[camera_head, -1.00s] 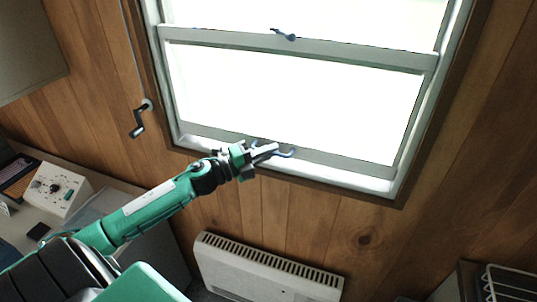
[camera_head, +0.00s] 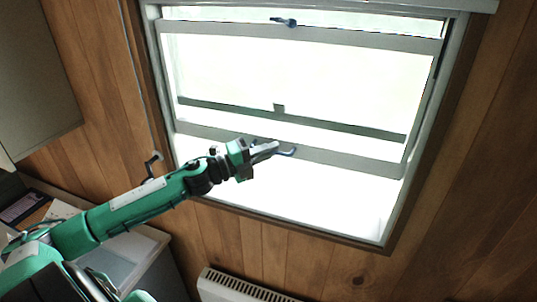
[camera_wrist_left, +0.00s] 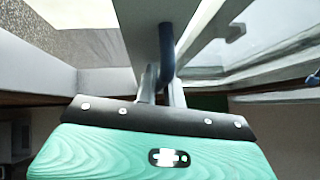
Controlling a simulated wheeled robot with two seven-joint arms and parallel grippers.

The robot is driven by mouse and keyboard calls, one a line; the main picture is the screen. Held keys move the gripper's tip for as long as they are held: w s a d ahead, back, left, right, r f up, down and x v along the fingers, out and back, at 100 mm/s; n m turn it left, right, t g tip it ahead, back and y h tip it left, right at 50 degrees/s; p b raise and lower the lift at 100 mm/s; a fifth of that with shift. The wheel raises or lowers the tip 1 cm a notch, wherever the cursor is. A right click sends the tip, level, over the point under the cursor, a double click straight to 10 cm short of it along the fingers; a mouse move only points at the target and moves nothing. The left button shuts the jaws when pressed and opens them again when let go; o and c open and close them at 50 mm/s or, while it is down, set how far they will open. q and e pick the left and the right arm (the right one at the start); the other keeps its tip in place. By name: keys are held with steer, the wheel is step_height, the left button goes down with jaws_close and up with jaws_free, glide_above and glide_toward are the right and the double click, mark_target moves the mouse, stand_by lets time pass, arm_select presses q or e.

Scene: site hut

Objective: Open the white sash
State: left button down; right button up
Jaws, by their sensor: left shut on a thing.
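The white sash (camera_head: 350,161) is the lower pane of the window, and its bottom rail is raised well above the sill, with a bright gap beneath. A blue-grey hooked handle (camera_head: 288,152) sits on that rail. My left gripper (camera_head: 267,150) is at the rail, shut on the handle. In the left wrist view the blue handle (camera_wrist_left: 167,55) runs down from the rail (camera_wrist_left: 143,28) between the fingers of my left gripper (camera_wrist_left: 160,92); the fingertips are partly hidden. My right gripper is out of view.
A second blue-grey catch (camera_head: 284,21) sits on the rail at the window's top. A dark crank (camera_head: 152,165) hangs on the wood wall left of the frame. A white heater (camera_head: 240,287) is below, and a desk (camera_head: 140,250) stands at the lower left.

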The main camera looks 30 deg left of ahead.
arm_select(q)
steer(key=shift+r, duration=0.1)
steer(key=c, duration=1.5)
jaws_free()
steer(key=shift+s, duration=0.1)
steer(key=b+v, duration=0.5)
steer(key=v, duration=0.8)
steer(key=shift+s+a, duration=0.25)
steer(key=shift+s, duration=0.05)
